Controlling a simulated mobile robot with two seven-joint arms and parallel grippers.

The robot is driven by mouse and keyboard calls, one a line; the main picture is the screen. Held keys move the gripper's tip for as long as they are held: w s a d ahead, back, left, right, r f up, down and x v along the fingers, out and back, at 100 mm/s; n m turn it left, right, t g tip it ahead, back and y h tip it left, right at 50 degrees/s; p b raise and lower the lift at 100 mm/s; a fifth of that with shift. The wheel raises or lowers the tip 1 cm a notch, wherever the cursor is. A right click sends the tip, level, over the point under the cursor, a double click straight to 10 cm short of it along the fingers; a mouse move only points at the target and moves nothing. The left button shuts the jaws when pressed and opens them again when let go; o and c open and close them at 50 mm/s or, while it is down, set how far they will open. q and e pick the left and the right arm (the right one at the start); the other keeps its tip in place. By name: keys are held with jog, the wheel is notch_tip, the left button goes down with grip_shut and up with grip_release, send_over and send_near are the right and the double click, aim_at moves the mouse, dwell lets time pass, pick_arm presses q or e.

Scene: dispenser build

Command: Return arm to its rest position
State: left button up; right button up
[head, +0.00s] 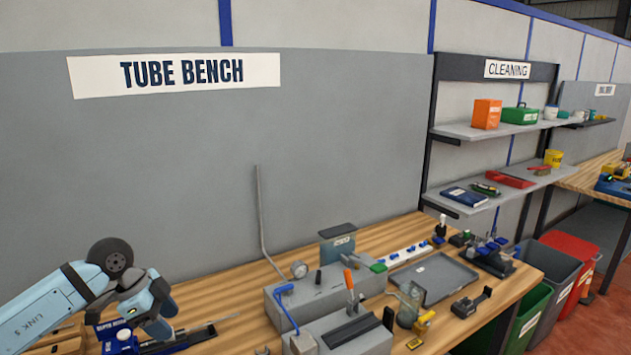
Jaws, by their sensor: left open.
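My left arm, light blue, comes in from the left edge in the head view. It bends at a dark round joint and points down over the left part of the wooden bench (210,306). My left gripper (157,328) is at the end of this arm, low over the bench beside a blue tool (118,339) with white lettering. It is open, and I see nothing held in it. Its fingertips are small and partly hidden, so I cannot tell whether they touch the blue tool. My right gripper is out of view.
Grey box fixtures (325,292) with levers stand mid-bench. A grey tray (433,277), a glass jar (409,303) and a white power strip (408,253) lie to the right. A thin bent tube (261,210) rises at the back. Bins (541,272) stand beyond the bench's right end.

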pick_arm(q)
jog(key=s+d+m+h, duration=0.25)
jog(key=d+h, duration=0.35)
jog(key=d, duration=0.5)
jog(key=s+d+r+n+t+h, duration=0.3)
jog(key=d+r+t+h, duration=0.4)
jog(key=t, duration=0.4)
jog(key=s+a+f+n+t+y, duration=0.5)
jog(key=a+f+n+y, duration=0.6)
jog(key=n+y, duration=0.55)
jog(key=s+a+f+m+g, duration=0.1)
jog(key=s+f+m+g, duration=0.1)
jog(key=s+f+g, duration=0.65)
jog(key=s+a+f+m+g, duration=0.15)
jog(key=s+g, duration=0.35)
jog(key=s, duration=0.9)
jog(key=w+d+f+t+h, duration=0.1)
jog(key=w+d+f+t, duration=0.2)
jog(key=f, duration=0.4)
jog(key=w+d+f+t+h, duration=0.1)
jog(key=w+d+f+t, duration=0.2)
jog(key=f, duration=0.5)
jog(key=shift+d+m+t+b, duration=0.45)
jog(key=shift+d+t, duration=0.1)
jog(key=shift+t, duration=0.2)
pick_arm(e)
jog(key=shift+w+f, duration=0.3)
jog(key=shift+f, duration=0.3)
